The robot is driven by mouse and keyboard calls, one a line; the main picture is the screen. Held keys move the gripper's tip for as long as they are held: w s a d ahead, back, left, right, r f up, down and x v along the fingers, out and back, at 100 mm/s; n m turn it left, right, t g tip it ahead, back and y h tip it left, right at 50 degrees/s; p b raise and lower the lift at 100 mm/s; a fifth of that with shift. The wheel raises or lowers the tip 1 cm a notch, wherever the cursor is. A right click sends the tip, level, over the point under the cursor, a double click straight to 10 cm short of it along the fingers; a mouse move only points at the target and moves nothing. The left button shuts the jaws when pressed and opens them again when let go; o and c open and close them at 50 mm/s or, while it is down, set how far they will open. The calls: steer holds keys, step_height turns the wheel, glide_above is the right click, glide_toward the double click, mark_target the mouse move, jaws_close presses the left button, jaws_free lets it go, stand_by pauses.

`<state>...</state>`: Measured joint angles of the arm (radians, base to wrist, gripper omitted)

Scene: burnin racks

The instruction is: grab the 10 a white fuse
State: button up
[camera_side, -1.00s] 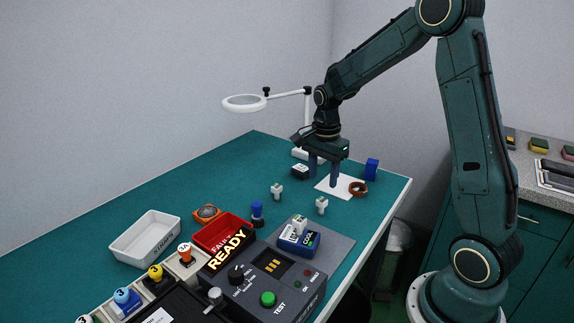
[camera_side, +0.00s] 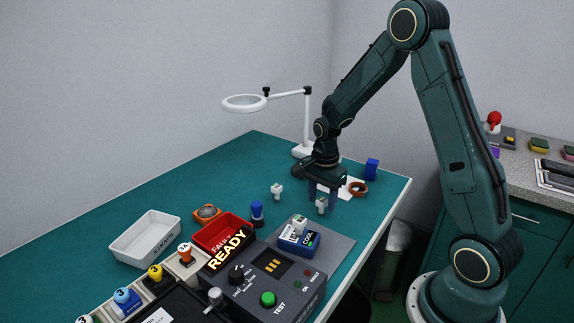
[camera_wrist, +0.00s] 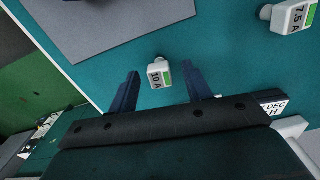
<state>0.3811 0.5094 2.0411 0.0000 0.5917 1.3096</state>
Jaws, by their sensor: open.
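In the side view the fuse (camera_side: 321,205) is right below my gripper (camera_side: 323,196), partly in front of the fingers. My gripper (camera_wrist: 162,80) is open and empty, its two blue fingers either side of the fuse. Another white fuse (camera_wrist: 290,17), marked 7.5 A, is at the upper right of the wrist view and at the left in the side view (camera_side: 277,191).
A magnifier lamp (camera_side: 306,120) stands behind my gripper.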

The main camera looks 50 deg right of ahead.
steer(key=shift+f, duration=1.05)
steer(key=c, duration=1.1)
